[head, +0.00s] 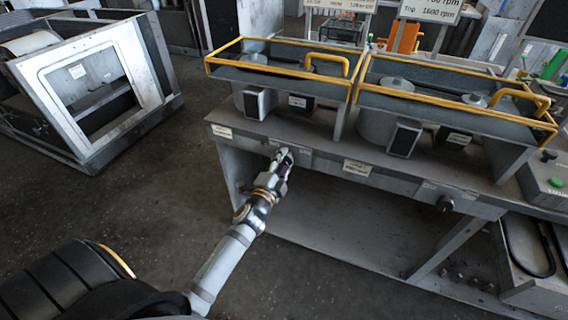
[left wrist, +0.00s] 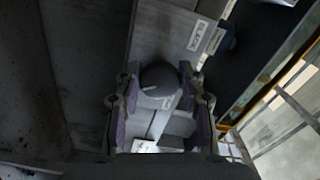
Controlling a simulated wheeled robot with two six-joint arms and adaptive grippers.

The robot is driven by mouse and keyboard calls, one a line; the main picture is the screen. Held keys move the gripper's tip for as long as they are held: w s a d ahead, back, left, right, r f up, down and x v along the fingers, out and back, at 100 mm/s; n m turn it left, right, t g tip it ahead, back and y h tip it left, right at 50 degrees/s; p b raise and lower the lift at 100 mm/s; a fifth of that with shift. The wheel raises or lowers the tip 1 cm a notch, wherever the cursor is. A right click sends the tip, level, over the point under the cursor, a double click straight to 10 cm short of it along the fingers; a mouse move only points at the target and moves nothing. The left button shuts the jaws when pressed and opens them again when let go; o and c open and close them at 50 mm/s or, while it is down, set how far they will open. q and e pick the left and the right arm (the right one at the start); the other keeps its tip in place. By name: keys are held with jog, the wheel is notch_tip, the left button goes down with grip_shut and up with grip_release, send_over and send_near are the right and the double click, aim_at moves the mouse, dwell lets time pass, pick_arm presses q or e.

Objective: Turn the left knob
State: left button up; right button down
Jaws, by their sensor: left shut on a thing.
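The left knob (left wrist: 158,82) is a dark round knob with a pale pointer line, on the front panel of the grey bench. My left gripper (left wrist: 160,100) has its purple-lined fingers on either side of the knob and is shut on it. In the head view my left gripper (head: 282,160) reaches the bench front below the left blower housing and hides the knob there. My right gripper is in neither view.
A second dark knob (head: 445,203) sits on the bench front at the right. Two blower housings with yellow-railed lids (head: 280,65) (head: 455,97) stand on the bench (head: 320,158). A grey open-framed cabinet (head: 90,80) stands at the left. The floor between is clear.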

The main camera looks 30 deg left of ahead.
pick_arm(q)
jog(key=shift+f+n, duration=0.15)
jog(key=shift+n, duration=0.75)
jog(key=o, duration=1.2)
jog(key=s, duration=0.8)
jog(key=s+d, duration=0.1)
jog(key=s, duration=0.3)
